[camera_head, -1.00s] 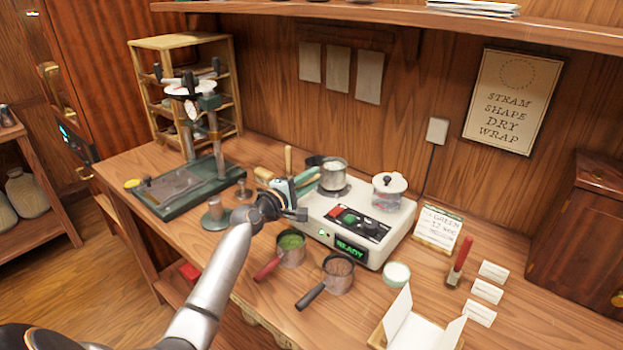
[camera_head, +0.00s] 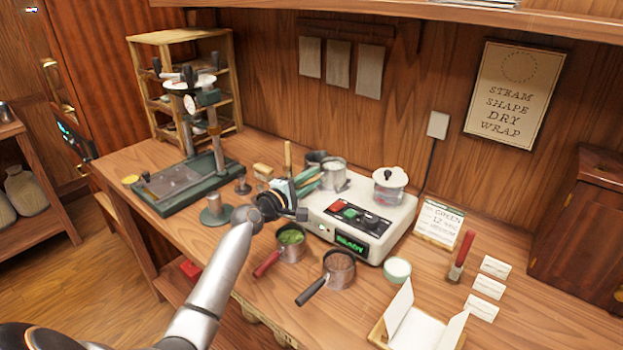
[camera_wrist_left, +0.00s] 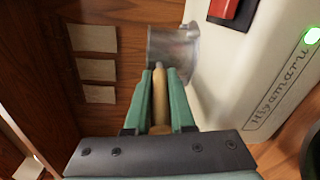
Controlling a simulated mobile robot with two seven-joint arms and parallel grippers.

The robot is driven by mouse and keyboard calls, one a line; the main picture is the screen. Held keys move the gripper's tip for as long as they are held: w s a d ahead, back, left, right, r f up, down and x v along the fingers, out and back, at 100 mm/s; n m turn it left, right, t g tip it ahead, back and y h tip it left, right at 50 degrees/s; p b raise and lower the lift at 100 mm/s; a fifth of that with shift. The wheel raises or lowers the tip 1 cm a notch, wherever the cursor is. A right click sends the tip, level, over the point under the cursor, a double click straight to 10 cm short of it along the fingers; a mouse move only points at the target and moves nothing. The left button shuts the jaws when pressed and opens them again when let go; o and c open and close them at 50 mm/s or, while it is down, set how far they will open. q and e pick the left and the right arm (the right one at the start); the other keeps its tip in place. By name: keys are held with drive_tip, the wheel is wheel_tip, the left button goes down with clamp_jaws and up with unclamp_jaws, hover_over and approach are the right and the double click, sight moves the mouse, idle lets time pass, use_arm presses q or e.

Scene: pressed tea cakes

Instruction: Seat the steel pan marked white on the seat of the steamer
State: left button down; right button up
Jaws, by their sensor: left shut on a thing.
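My left gripper (camera_head: 312,180) is shut on the pale wooden handle (camera_wrist_left: 159,100) of a steel pan (camera_head: 333,172). The pan holds something whitish; I cannot read a mark on it. I cannot tell whether the pan fully touches the seat. In the left wrist view the pan (camera_wrist_left: 173,52) is just beyond the green fingers, beside the steamer body (camera_wrist_left: 245,85). My right gripper is not in view.
A lidded pot (camera_head: 389,188) stands on the steamer's right. A red-handled pan with green contents (camera_head: 291,244) and a black-handled pan with brown contents (camera_head: 340,270) stand in front. A dark green press (camera_head: 182,186) is at left. A dark cup (camera_head: 316,159) is behind the pan.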

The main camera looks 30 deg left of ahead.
use_arm(q)
drive_tip(key=shift+f, duration=0.1)
drive_tip(key=c, duration=0.7)
unclamp_jaws()
drive_tip(key=shift+f, duration=0.2)
drive_tip(key=s, duration=1.2)
drive_tip(key=shift+s+a+r, duration=0.3)
drive_tip(key=shift+a+r, duration=0.1)
